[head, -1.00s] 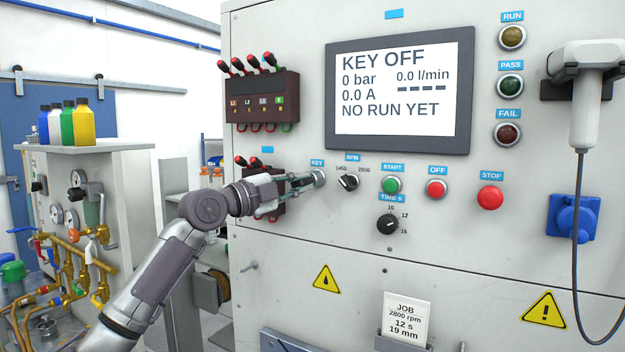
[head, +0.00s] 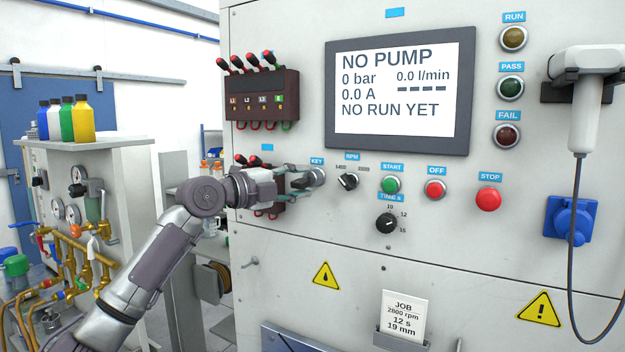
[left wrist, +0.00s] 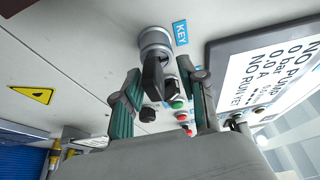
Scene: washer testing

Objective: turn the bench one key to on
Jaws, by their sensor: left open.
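The key switch (head: 317,177) is on the bench panel under its KEY label, left of the RPM knob. In the left wrist view the key switch (left wrist: 155,45) shows its round metal collar and dark key grip. My left gripper (head: 300,181) is open at the key switch. In the left wrist view the fingers of my left gripper (left wrist: 163,88) stand on both sides of the dark key, with gaps showing. The screen (head: 397,95) reads NO PUMP, 0 bar, 0.0 A, NO RUN YET. My right gripper is not in view.
The RPM knob (head: 348,181), start button (head: 390,185) and time knob (head: 387,223) sit close to the right of the key. A terminal block (head: 262,97) with red-black plugs is above left. A handheld device (head: 585,100) hangs at right, its cable running down.

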